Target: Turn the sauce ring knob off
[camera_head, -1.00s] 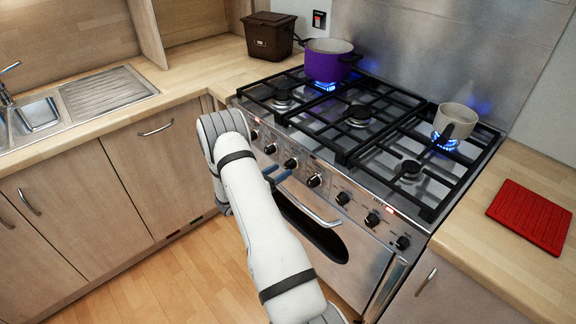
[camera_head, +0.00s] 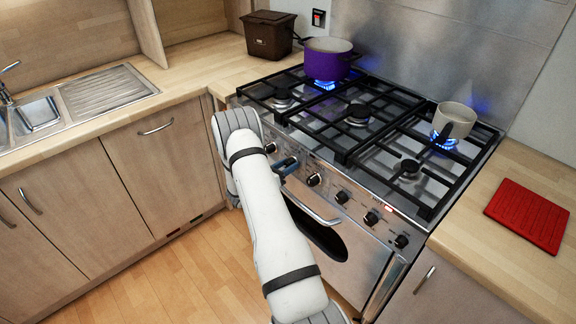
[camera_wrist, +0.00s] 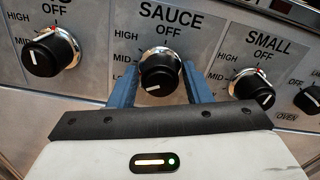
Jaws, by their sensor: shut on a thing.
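The sauce ring knob (camera_wrist: 160,73) is black with a silver collar, under the label "SAUCE OFF" in the wrist view. My gripper (camera_wrist: 158,80) is shut on it, with one blue finger on each side. The knob's white mark shows low on its face, left of centre; its exact setting is hard to tell. In the head view my gripper (camera_head: 287,166) is at the cooker's front panel and hides this knob.
Another knob (camera_wrist: 50,52) is at left and the "SMALL" knob (camera_wrist: 252,88) at right, both close to my fingers. A purple pot (camera_head: 330,60) and a pale saucepan (camera_head: 455,118) stand over blue flames. The oven handle (camera_head: 312,207) lies below the panel.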

